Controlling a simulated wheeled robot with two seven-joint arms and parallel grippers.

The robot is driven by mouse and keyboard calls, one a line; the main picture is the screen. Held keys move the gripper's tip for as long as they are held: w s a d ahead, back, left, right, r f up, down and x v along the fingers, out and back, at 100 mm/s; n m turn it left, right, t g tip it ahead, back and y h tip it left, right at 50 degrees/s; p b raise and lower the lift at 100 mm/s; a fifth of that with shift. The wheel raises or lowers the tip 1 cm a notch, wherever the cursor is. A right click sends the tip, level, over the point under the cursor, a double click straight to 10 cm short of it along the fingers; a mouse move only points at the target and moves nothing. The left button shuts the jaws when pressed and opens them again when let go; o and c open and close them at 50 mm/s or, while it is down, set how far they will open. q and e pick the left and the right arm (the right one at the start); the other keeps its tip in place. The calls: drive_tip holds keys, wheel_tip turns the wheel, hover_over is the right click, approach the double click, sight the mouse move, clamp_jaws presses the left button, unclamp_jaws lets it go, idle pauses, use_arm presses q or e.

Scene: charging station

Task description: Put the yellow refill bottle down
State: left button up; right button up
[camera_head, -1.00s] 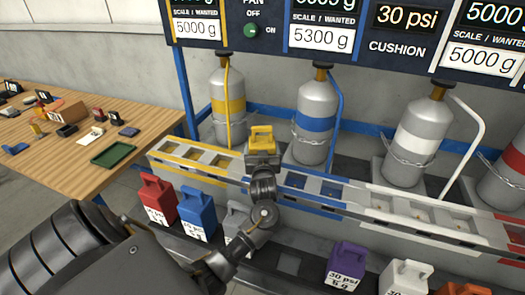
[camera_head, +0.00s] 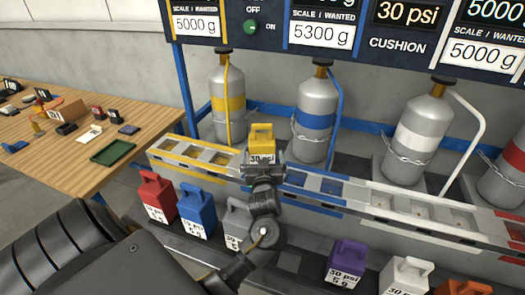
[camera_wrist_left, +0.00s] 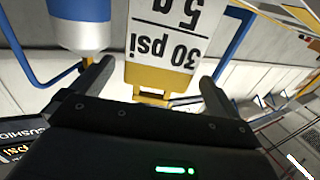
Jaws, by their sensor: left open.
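The yellow refill bottle (camera_head: 261,143), with a white "30 psi" label, is upright at the rail, near where its yellow part (camera_head: 168,142) meets its blue part (camera_head: 312,196). The gripper partly hides its lower end, so I cannot tell what its base touches. My left gripper (camera_head: 262,168) is in front of the bottle. In the left wrist view the bottle (camera_wrist_left: 165,45) appears upside down, beyond and between the spread fingers of the gripper (camera_wrist_left: 153,80). The fingers are open with gaps on both sides. My right gripper is not in view.
Red (camera_head: 156,196), blue (camera_head: 197,210), purple (camera_head: 346,262) and white (camera_head: 405,277) refill bottles stand on the low shelf. Gas cylinders (camera_head: 228,102) stand behind the rail. A wooden table (camera_head: 60,170) with small items is at the left.

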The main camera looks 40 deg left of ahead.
use_arm(q)
drive_tip(key=v, duration=0.6)
idle(0.4)
